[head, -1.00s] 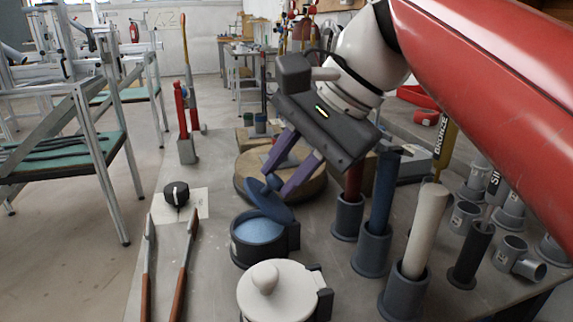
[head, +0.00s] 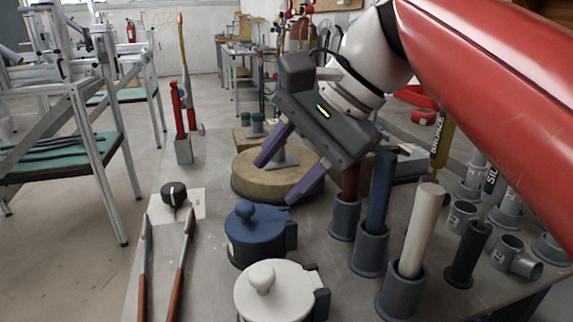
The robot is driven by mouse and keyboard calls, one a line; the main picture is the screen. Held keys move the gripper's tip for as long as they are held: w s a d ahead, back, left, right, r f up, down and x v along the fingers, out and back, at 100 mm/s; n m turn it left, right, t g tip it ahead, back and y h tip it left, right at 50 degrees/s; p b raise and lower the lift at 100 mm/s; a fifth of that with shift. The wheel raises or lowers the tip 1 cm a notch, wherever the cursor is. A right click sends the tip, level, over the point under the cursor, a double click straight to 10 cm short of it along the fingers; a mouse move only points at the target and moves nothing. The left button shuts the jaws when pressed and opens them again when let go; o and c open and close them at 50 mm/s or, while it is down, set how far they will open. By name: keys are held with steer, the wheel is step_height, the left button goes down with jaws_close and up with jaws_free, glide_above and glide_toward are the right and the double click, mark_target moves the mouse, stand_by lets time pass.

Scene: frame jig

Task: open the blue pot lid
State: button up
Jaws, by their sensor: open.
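The blue pot (head: 248,250) stands on the grey table, left of the row of upright cylinders. Its blue lid (head: 262,221) lies flat over the pot's mouth, with its round knob (head: 245,209) on top; the inside of the pot is hidden. My gripper (head: 274,180) is above and behind the pot, in front of the round wooden block. Its two purple fingers are spread apart with nothing between them. They are clear of the lid and knob.
A white lidded pot (head: 275,292) stands just in front. Coloured rods in grey holders (head: 369,250) crowd the right. A round wooden block (head: 250,172) lies behind. A black knob on a white plate (head: 175,195) and two long-handled tools (head: 182,268) lie left.

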steer(key=w+p+v, duration=0.1)
steer(key=v, duration=0.6)
steer(key=shift+s+d+r, duration=0.25)
steer(key=shift+s+r, duration=0.05)
steer(key=shift+s, duration=0.25)
